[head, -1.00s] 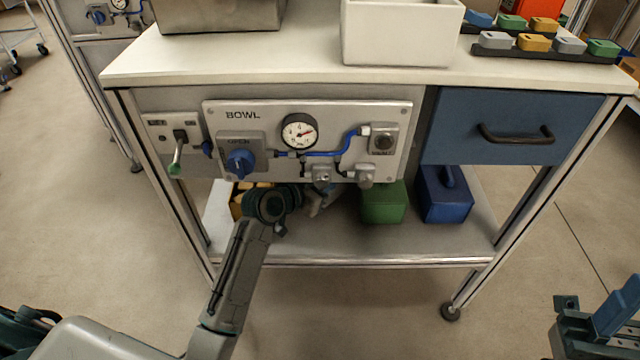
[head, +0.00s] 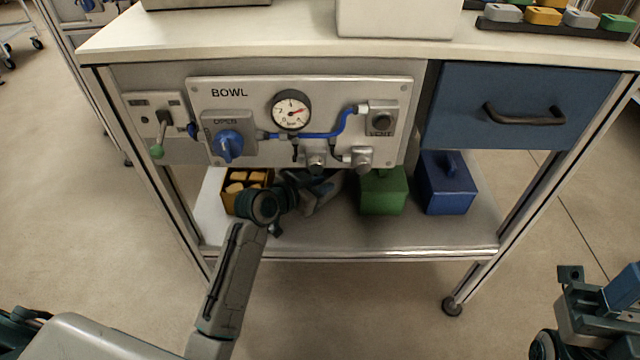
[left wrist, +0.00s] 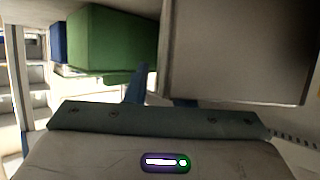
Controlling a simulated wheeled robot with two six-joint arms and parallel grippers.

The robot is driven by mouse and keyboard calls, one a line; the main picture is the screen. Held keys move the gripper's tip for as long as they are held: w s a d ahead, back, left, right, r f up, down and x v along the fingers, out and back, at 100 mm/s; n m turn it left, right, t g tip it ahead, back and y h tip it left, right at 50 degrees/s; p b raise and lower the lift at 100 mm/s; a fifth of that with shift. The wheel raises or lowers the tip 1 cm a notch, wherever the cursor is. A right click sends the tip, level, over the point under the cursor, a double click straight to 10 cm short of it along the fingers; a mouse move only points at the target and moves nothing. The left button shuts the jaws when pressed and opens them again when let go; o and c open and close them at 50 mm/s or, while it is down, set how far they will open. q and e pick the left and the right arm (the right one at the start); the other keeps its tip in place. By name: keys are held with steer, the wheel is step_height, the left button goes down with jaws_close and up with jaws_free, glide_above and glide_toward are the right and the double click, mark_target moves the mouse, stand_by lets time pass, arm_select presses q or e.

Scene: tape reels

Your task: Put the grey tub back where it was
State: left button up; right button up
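The grey tub (left wrist: 240,45) fills the upper right of the left wrist view, very close to the camera. In the head view I cannot make it out; the panel and my arm cover that part of the shelf. My left gripper (head: 322,192) reaches under the panel, over the lower shelf. In the left wrist view one blue finger (left wrist: 135,85) shows beside the tub's left edge. The other finger (left wrist: 184,102) is mostly hidden by the tub. I cannot tell whether they press on it. My right gripper (head: 602,298) is at the lower right, away from the bench; its opening is unclear.
On the lower shelf (head: 340,238), a green box (head: 383,193) and a blue box (head: 446,188) stand right of my left gripper, an orange divided box (head: 238,187) left of it. The BOWL panel (head: 237,105) and blue drawer (head: 470,125) hang above.

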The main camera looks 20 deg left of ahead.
arm_select(q)
steer(key=shift+r, duration=0.2)
steer(key=shift+s+a+r, duration=0.1)
steer(key=shift+s+a, duration=0.1)
steer(key=shift+s, duration=0.05)
steer(key=p+v, duration=0.3)
steer(key=v, duration=0.8)
steer(key=shift+s+a, duration=0.1)
stand_by(1.1)
